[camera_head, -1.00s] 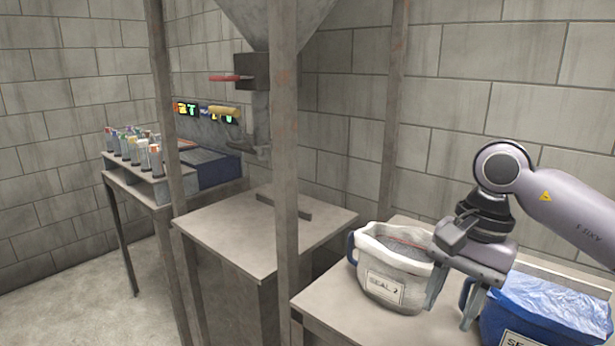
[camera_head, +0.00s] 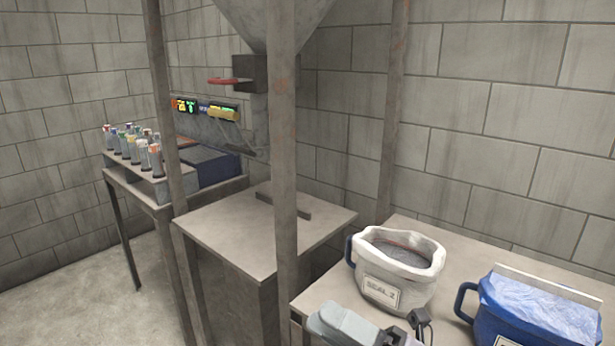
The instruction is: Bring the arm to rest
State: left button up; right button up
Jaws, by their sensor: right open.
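My right gripper (camera_head: 408,328) shows only in part at the bottom edge of the head view, beside a pale grey section of my arm (camera_head: 347,323). It is open, with no object visible in it, and sits in front of the white bag (camera_head: 400,270) in the picture. Most of the right arm is out of frame. My left gripper is not in view.
The white bag, labelled SEAL 2, stands open on the right table (camera_head: 470,248). A blue handled container (camera_head: 490,318) with a plastic liner stands to its right. A bare-topped stand (camera_head: 230,235) is in the middle, behind upright posts (camera_head: 284,150). Several tubes (camera_head: 130,145) stand at left.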

jog(key=d+f+m+t+h+p, duration=0.1)
jog(key=d+f+m+t+h, duration=0.35)
jog(key=f+m+h, duration=0.55)
jog(key=d+f+m+t+h+p, duration=0.1)
jog(key=d+f+m+t+h, duration=0.4)
jog(key=m, duration=0.9)
jog(key=s+d+f+m+g+h, duration=0.2)
jog(key=s+d+f+m+g, duration=0.1)
jog(key=s+f, duration=0.3)
jog(key=s+d+f+m+g+h, duration=0.2)
jog(key=s+d+f+m+g, duration=0.2)
jog(key=s+f+m, duration=0.2)
notch_tip(320, 180, down, 2)
jog(key=shift+s+d+f+h+p, duration=0.2)
jog(key=shift+s+h+p, duration=0.1)
jog(key=shift+s, duration=0.05)
